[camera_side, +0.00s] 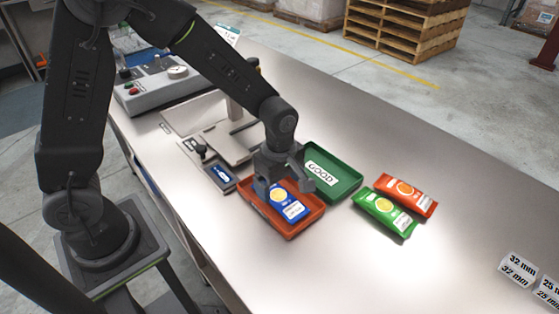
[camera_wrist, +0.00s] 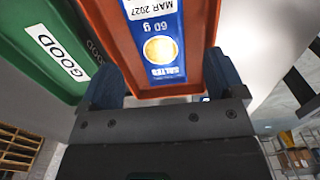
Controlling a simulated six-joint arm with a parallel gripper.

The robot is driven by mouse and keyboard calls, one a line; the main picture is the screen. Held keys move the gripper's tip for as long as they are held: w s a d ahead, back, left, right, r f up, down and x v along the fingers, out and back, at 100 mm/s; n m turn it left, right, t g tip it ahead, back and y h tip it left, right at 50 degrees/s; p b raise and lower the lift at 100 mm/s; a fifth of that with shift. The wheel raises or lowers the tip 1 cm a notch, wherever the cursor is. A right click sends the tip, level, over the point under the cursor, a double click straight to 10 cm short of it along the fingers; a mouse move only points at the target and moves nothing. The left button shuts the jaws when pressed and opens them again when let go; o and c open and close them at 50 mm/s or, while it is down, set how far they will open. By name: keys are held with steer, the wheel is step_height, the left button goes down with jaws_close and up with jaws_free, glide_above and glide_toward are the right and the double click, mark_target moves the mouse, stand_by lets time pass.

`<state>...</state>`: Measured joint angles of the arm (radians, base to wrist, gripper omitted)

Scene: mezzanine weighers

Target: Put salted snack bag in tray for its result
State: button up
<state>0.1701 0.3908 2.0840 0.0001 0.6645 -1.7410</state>
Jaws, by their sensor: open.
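The salted snack bag (camera_side: 288,203) is blue with a yellow round picture. It lies in the orange-red tray (camera_side: 292,234). In the wrist view the bag (camera_wrist: 157,45) shows "60 g" and a date, within the tray (camera_wrist: 101,30). My gripper (camera_side: 281,182) is open at the far end of the bag, over the red tray. Its fingers (camera_wrist: 168,80) are apart, and I cannot tell if they touch the bag. The green tray (camera_side: 346,188), labelled GOOD, stands beside the red tray and looks empty. Any label on the red tray is hidden.
A green bag (camera_side: 384,213) and a red-orange bag (camera_side: 405,194) lie right of the green tray. A weighing machine (camera_side: 160,85) with a flat platform (camera_side: 222,148) stands behind. Marked blocks (camera_side: 519,268) sit at the right edge. The table's right half is mostly clear.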

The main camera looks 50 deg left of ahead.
mark_target(279, 196)
step_height(279, 196, up, 9)
steer(key=s+a+r+m+t, duration=0.2)
steer(key=s+a+r+m, duration=0.1)
steer(key=s+r+m, duration=0.2)
steer(key=s+a+r+m+t, duration=0.3)
steer(key=s+r+m, duration=0.2)
steer(key=s+m, duration=0.5)
steer(key=shift+r+m+t, duration=0.15)
steer(key=shift+m+t, duration=0.15)
steer(key=shift+m, duration=1.2)
steer(key=shift+s, duration=0.1)
